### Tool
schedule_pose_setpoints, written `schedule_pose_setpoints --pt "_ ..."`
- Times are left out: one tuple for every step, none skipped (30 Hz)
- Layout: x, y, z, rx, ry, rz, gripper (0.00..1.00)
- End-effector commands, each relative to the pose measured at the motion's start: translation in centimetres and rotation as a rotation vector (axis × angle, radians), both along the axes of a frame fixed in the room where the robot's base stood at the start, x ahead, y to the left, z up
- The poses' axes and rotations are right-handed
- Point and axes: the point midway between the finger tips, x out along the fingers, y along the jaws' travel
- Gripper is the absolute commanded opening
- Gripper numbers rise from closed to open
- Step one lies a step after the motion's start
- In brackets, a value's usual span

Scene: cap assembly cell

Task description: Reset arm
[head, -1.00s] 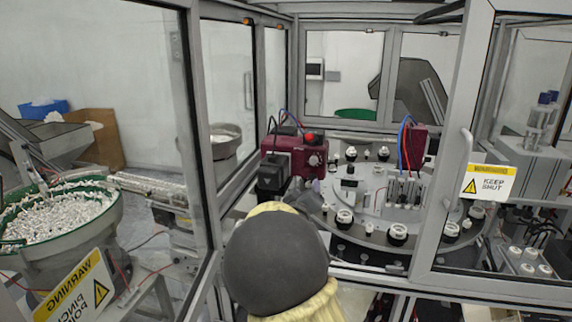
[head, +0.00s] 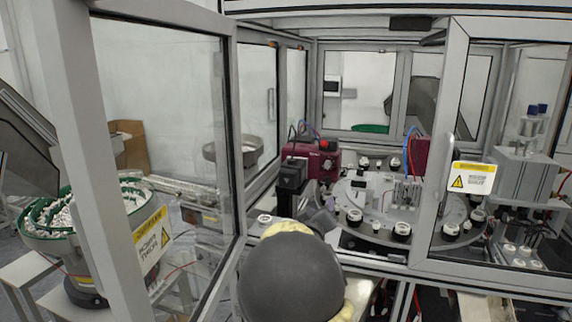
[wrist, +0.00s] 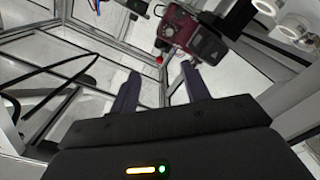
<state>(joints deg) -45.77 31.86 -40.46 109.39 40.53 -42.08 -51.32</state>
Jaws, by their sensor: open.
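My gripper (wrist: 160,84) is open in the wrist view, with its two dark purple fingers apart and nothing between them. In the head view my dark rounded arm link with yellowish parts fills the lower middle and hides most of the gripper. Beyond it is the rotary table (head: 347,232), with several white-and-black cap fixtures around its rim. The dark red unit (head: 322,163) stands behind and left of the table. It also shows in the wrist view (wrist: 185,28), beyond the fingers.
A framed glass panel (head: 175,130) with a warning sign stands at the left. Another framed panel with a yellow-and-white sign (head: 472,178) stands at the right. The opening between them holds my arm. A green-rimmed feeder bowl (head: 50,240) is outside at the left.

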Motion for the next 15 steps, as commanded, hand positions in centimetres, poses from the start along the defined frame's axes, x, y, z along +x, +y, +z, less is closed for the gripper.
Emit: schedule_pose_setpoints --pt "0.0 -0.1 0.0 0.000 0.000 -0.001 0.47" --pt "0.0 -0.2 0.0 0.000 0.000 -0.003 0.47" --pt "0.0 -0.2 0.0 0.000 0.000 -0.003 0.47" --pt "0.0 -0.3 0.0 0.000 0.000 -0.004 0.47" --pt "-0.1 -0.7 -0.4 0.015 0.017 -0.004 0.47" --pt "-0.3 -1.0 -0.9 0.033 0.034 -0.002 0.47" --pt "-0.4 -1.2 -1.2 0.044 0.046 0.000 0.47" --pt "-0.5 -1.4 -1.6 0.056 0.059 0.002 0.47" --pt "-0.7 -1.7 -2.1 0.075 0.079 0.004 0.47" --pt "-0.8 -1.9 -2.4 0.087 0.091 0.007 0.47" --pt "-1.0 -2.1 -2.7 0.100 0.106 0.008 0.47" --pt "-1.3 -2.5 -3.3 0.122 0.127 0.009 0.47" --pt "-1.5 -2.6 -3.7 0.137 0.144 0.013 0.47" --pt "-1.7 -2.8 -4.1 0.153 0.158 0.014 0.47" --pt "-2.1 -3.2 -4.8 0.178 0.186 0.016 0.47"
